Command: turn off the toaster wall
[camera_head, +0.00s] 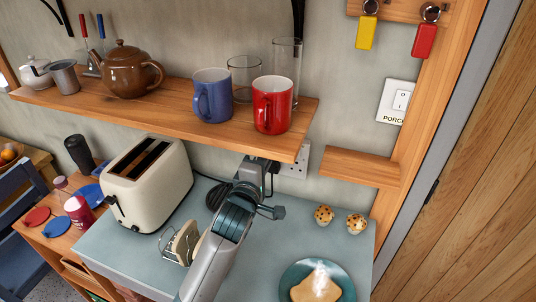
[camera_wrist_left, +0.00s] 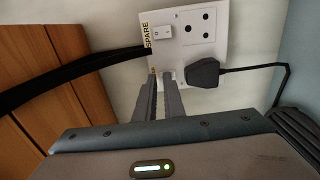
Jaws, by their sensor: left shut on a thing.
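The white double wall socket (camera_wrist_left: 212,28) fills the top of the left wrist view; it also shows under the shelf in the head view (camera_head: 297,166). Its upper switch (camera_wrist_left: 161,32) is by a label reading SPARE. A black plug (camera_wrist_left: 204,74) sits in the lower outlet, its cable running right. My left gripper (camera_wrist_left: 161,80) is shut on the lower switch beside that plug; the fingers mostly hide the switch and its label. In the head view the shelf partly hides this gripper (camera_head: 262,165). The cream toaster (camera_head: 147,186) stands left of my arm. My right gripper is not in view.
The wooden shelf (camera_head: 190,112) with mugs, glasses and a teapot hangs just above my gripper. A toast rack (camera_head: 183,242), two muffins (camera_head: 339,219) and a plate (camera_head: 292,274) with steaming toast stand on the counter. Another switch (camera_head: 401,100) is on the right wall.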

